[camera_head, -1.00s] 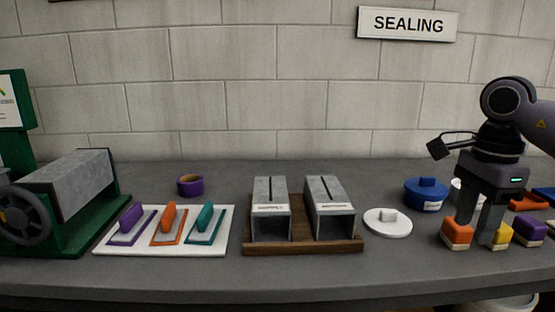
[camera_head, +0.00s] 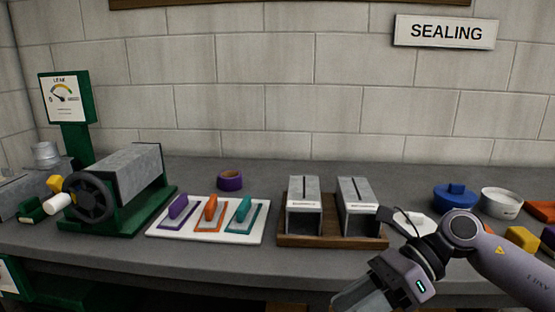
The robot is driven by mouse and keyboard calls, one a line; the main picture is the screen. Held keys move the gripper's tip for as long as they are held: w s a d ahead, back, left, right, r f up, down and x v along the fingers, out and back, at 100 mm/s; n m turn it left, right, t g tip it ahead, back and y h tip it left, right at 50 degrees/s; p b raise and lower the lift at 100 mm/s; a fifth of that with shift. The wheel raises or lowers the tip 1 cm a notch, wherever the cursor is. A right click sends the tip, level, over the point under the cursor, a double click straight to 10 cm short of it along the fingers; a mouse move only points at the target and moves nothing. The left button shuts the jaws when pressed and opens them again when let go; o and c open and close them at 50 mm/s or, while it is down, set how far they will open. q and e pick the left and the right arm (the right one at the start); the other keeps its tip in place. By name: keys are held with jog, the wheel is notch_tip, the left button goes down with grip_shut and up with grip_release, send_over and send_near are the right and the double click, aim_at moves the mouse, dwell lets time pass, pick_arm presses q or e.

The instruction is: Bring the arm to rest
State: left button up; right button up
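My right arm comes in from the right. Its gripper (camera_head: 362,300) hangs low at the bottom edge, in front of the bench's front edge. The fingers point down and to the left, and their tips are cut off by the picture's edge, so I cannot tell how far apart they are. Nothing shows held in the visible part. My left arm and gripper are not in view.
A yellow block (camera_head: 522,238) lies near my forearm.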

jog(key=a+r+m+t+y+p, duration=0.2)
jog(key=a+m+t+y, duration=0.3)
jog(key=a+m+y, duration=0.5)
jog(key=w+d+f+m+t+h+p, duration=0.1)
jog(key=d+f+m+t+h, duration=0.55)
jog(key=m, duration=0.75)
jog(key=d+f+m+t+h+p, duration=0.1)
jog(key=d+f+m+t+h, duration=0.6)
jog(key=m, duration=0.6)
jog(key=s+d+f+m+g+h, duration=0.2)
jog(key=s+f+m+h, duration=0.1)
jog(key=s+f+m, duration=0.3)
jog(key=s+d+f+m+g+h+p, duration=0.1)
jog(key=s+d+f+m+g+h, duration=0.2)
jog(key=s+f+m, duration=0.3)
notch_tip(320, 180, down, 2)
jog(key=shift+s+f, duration=0.1)
jog(key=shift+s, duration=0.95)
jog(key=shift+g, duration=0.25)
